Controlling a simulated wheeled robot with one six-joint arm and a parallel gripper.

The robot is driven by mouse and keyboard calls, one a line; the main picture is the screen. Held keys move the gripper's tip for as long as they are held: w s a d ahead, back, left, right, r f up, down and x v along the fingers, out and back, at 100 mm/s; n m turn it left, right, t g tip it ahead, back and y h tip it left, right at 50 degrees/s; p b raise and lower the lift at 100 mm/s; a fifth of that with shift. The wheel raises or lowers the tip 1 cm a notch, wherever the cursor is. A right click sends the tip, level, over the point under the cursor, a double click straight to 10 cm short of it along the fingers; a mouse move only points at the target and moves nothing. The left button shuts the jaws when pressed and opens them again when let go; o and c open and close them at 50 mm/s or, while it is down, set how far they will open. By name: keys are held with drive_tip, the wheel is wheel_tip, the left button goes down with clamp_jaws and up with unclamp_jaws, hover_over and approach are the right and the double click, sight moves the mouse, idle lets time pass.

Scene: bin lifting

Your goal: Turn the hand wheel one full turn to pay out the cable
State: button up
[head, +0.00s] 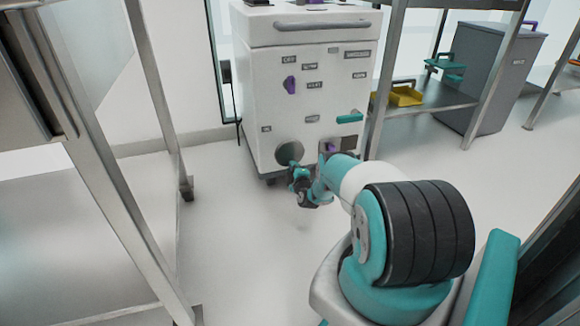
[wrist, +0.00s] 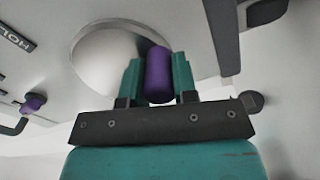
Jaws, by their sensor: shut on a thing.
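The hand wheel (head: 287,153) is a grey disc low on the front of the white cabinet. It also shows in the wrist view as a pale round disc (wrist: 98,58). A purple handle (wrist: 158,78) stands out from the right part of the disc. My gripper (head: 292,170) is at the wheel's lower edge in the head view. In the wrist view my gripper (wrist: 157,80) has its teal fingers on both sides of the purple handle, shut on it. The cable cannot be made out.
The white cabinet (head: 305,100) carries a purple knob (head: 289,85), a teal lever (head: 349,117) and several dark labels. A metal frame stands at the left. A shelf at the right holds a yellow tray (head: 405,97), with a grey bin (head: 488,80) behind. The floor before the cabinet is clear.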

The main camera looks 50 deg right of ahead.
sight(298, 161)
drive_tip(key=n, duration=0.1)
drive_tip(key=d+n+p, duration=0.1)
drive_tip(key=n, duration=0.1)
drive_tip(key=shift+s+d+r, duration=0.1)
drive_tip(key=shift+s+r, duration=0.05)
drive_tip(key=shift+s, duration=0.25)
drive_tip(key=shift+s+d+r+n+p, duration=0.2)
drive_tip(key=shift+d+n+p, duration=0.15)
drive_tip(key=shift+n, duration=0.65)
drive_tip(key=shift+s+d+r+n+p, duration=0.1)
drive_tip(key=shift+s+d+n+p, duration=0.2)
drive_tip(key=shift+n, duration=0.7)
drive_tip(key=shift+w, duration=0.1)
drive_tip(key=o, duration=0.9)
